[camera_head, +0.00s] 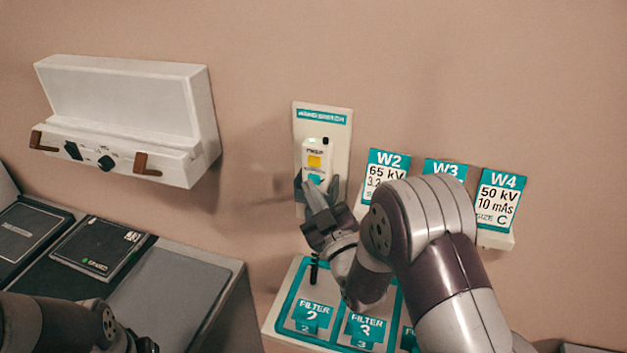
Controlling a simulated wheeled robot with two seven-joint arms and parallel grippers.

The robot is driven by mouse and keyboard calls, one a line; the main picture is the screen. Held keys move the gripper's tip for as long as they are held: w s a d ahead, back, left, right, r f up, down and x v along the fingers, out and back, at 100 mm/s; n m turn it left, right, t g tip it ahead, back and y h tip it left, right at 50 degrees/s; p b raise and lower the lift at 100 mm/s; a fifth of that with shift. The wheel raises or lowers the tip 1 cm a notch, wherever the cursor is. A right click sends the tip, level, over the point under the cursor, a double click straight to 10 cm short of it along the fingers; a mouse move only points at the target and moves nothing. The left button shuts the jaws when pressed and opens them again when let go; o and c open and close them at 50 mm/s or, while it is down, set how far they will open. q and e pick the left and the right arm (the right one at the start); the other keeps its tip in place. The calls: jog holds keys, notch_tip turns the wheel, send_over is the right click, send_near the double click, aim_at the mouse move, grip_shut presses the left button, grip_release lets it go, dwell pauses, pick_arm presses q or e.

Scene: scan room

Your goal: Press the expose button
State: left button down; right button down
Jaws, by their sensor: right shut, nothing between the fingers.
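The hand switch (326,145) is a small white unit on a pale wall plate (340,127) with a teal label. It has a yellow button (314,161) and a teal button (315,179) below it. The lettering is too small to tell for sure which is expose. My right gripper (318,190) is shut and empty, its tips at the lower part of the switch, just below or over the lower edge of the teal button. I cannot tell whether they touch it. My left arm (40,325) shows at the lower left; its fingers are not visible.
Cards W2 (386,172), W3 (445,168) and W4 (499,200) stand right of the switch, partly behind my right arm. A filter tray (282,322) lies below. A white wall box (124,100) and a counter with dark panels (100,248) are at left.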

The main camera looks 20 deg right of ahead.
jog(key=shift+w+d, duration=0.25)
jog(key=shift+w, duration=0.1)
dwell(0.4)
dwell(0.3)
jog(key=shift+s+a+b, duration=0.4)
jog(key=shift+s+a, duration=0.1)
jog(key=shift+s, duration=0.25)
jog(key=shift+s+a, duration=0.7)
jog(key=shift+s, duration=0.35)
jog(key=shift+s+a, duration=0.7)
jog(key=shift+s, duration=0.3)
